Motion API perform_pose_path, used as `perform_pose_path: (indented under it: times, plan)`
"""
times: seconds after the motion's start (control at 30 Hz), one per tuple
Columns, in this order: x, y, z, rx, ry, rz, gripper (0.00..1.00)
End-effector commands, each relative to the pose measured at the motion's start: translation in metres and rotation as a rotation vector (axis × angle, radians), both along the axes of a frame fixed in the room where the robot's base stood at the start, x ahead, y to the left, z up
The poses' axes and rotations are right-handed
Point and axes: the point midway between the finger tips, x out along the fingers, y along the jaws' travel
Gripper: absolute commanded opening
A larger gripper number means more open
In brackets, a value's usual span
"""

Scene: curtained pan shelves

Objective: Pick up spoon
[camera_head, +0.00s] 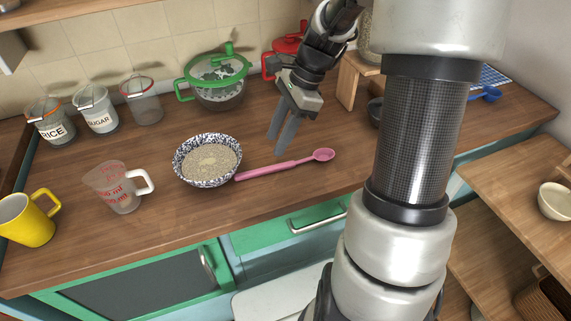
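A pink spoon (280,167) lies on the wooden counter (230,215). Its bowl end points right and its handle end lies close beside a speckled bowl (207,183) of grain; I cannot tell whether they touch. My gripper (281,146) hangs above the counter, just behind the spoon's handle in the picture, with its fingers pointing down. A narrow gap shows between the two fingers and nothing is visible between them. The spoon is fully in view and appears apart from the fingers.
A measuring cup (118,190) and a yellow mug (27,219) stand left. Labelled jars (98,110) and a green-lidded pot (217,85) stand at the back. A wooden stand (354,80) is right of my gripper. The counter in front of the spoon is clear.

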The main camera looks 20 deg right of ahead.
Motion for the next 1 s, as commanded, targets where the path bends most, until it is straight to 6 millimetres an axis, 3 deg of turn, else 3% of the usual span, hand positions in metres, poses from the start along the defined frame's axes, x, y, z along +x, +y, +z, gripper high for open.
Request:
perform_pose_path:
  times: [0.13, 0.37, 0.7, 1.0]
  plan:
    - [0.000, 0.010, -0.027, 0.001, 0.003, 0.001, 0.37]
    - [0.002, 0.015, -0.041, -0.001, 0.000, 0.001, 0.37]
    - [0.009, 0.022, -0.086, 0.000, 0.001, 0.001, 0.37]
    - [0.009, 0.024, -0.091, -0.001, -0.001, 0.001, 0.37]
